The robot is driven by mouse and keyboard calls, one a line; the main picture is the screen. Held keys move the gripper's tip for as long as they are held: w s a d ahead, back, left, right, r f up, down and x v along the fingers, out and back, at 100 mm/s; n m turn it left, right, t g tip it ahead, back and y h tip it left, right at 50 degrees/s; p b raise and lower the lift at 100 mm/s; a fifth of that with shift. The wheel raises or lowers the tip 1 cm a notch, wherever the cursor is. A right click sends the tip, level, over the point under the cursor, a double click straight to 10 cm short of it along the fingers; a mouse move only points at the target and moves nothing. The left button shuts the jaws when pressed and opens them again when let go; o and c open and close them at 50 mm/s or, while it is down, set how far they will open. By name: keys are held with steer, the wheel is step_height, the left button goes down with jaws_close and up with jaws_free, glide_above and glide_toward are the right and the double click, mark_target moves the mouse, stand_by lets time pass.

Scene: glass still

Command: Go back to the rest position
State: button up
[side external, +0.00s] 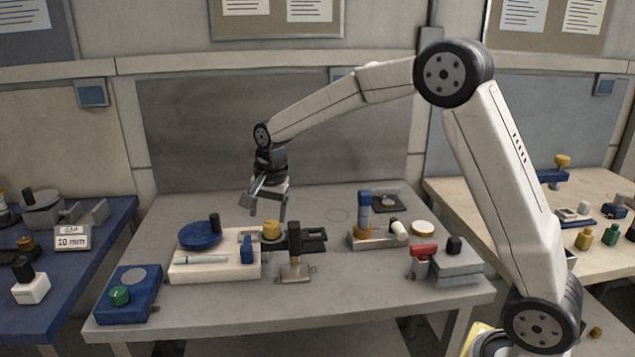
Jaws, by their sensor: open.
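My gripper (266,208) is open and empty. It points downward above the middle of the grey table (360,292), over the back of a white base block. My arm reaches in from the right and bends high above the table. Beneath and just right of the gripper, a yellow knob (271,230) sits near a dark clamp-like piece (306,238). A small gap seems to separate the fingertips from these parts, but the exact distance cannot be told from this one view.
A white base (215,268) carries a blue disc (199,236) with a black knob. A blue box (128,295) with a green button stands front left. A blue and yellow post (364,213) and a grey block (455,266) stand right. The table's back left is clear.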

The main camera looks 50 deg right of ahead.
steer(key=s+f+n, duration=0.2)
steer(key=s+n, duration=0.2)
steer(key=s, duration=0.3)
steer(key=s+a+f+n, duration=0.1)
steer(key=s+f+n, duration=0.2)
steer(key=s, duration=0.5)
steer(key=s+a+f+n, duration=0.1)
steer(key=s+f+n, duration=0.2)
steer(key=s+n, duration=0.2)
steer(key=s, duration=0.3)
steer(key=shift+t, duration=0.4)
